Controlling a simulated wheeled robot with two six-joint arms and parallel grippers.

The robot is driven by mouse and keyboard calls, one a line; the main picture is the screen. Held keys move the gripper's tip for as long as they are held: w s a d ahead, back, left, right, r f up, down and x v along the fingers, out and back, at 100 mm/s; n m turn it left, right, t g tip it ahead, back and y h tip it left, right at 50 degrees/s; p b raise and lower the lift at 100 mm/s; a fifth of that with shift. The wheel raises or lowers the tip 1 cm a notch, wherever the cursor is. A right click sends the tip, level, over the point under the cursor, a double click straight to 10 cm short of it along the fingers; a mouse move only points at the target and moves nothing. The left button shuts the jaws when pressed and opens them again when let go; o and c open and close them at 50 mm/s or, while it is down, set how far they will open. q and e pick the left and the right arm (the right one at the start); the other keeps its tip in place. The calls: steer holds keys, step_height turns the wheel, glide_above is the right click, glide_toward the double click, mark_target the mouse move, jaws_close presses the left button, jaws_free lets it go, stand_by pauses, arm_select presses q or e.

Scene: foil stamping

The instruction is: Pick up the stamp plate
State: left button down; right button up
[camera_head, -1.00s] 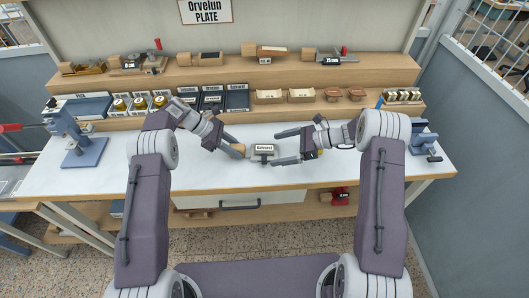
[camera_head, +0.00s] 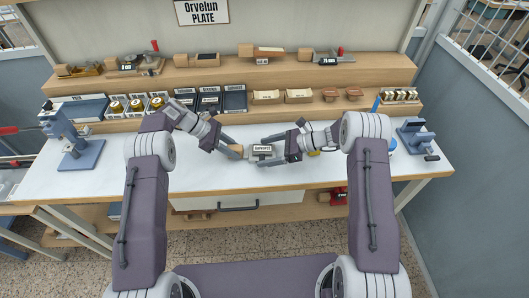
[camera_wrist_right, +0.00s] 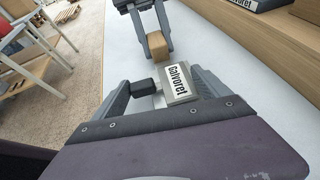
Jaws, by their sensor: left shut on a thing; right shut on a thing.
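The stamp plate (camera_head: 267,159) is a small grey piece with a white label; the label reads "Galvoret" in the right wrist view (camera_wrist_right: 187,95). It is low over or on the white bench top, between the fingers of my right gripper (camera_head: 271,152). That gripper is shut on it, its two fingers also showing in the right wrist view (camera_wrist_right: 160,92). My left gripper (camera_head: 232,147) is shut on a wooden block (camera_head: 236,151), just left of the plate. The block also shows in the right wrist view (camera_wrist_right: 158,42). Whether block and plate touch is unclear.
The white bench top (camera_head: 110,165) is clear around the grippers. A blue press (camera_head: 75,140) stands at the left and another blue device (camera_head: 415,137) at the right. Stepped wooden shelves (camera_head: 230,75) behind hold trays, wooden pieces and tools.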

step_height(320, 180, up, 10)
steer(key=shift+f, duration=0.1)
arm_select(q)
steer(key=c, duration=1)
jaws_free()
steer(key=shift+o, duration=0.2)
steer(key=shift+a, duration=0.1)
steer(key=v, duration=1.1)
steer(key=shift+a+r, duration=0.25)
steer(key=shift+r, duration=0.1)
